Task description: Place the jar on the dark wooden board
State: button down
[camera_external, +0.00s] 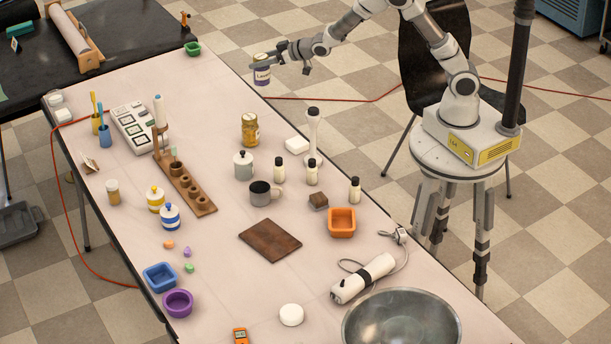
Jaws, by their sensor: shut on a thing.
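In the picture the jar shows against the floor, apart from the tabletop. The dark wooden board (270,241) lies flat on the middle of the table, bare, well toward the camera from my gripper.
A mug (263,193), a grey lidded pot (243,166), a yellow-filled jar (250,130) and several small bottles stand between my gripper and the board. An orange tray (341,222) is right of the board.

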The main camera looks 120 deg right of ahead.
jog(key=w+a+f+n+t+y, duration=0.1)
jog(key=w+a+n+t+y, duration=0.5)
jog(key=w+a, duration=1.3)
jog(key=w+a+r+n+g+y+p, duration=0.1)
jog(key=a+n+y, duration=0.35)
jog(key=a, duration=0.65)
jog(key=w+a+r+n+g+y, duration=0.15)
jog(key=a+n+y, duration=0.35)
jog(key=a, duration=0.6)
jog(key=shift+m+y, duration=0.25)
jog(key=shift+y, duration=0.1)
jog(key=w+a+f+b, duration=0.1)
jog(key=a+f, duration=0.2)
jog(key=f, duration=0.2)
jog(key=w+a+f+b, duration=0.2)
jog(key=a+f, duration=0.2)
jog(key=f, duration=0.2)
jog(key=w+a+f+b, duration=0.1)
jog(key=w+a+f, duration=0.1)
jog(key=a+f, duration=0.2)
jog(key=shift+w+f, duration=0.25)
jog(key=shift+f, duration=0.5)
jog(key=shift+r, duration=0.1)
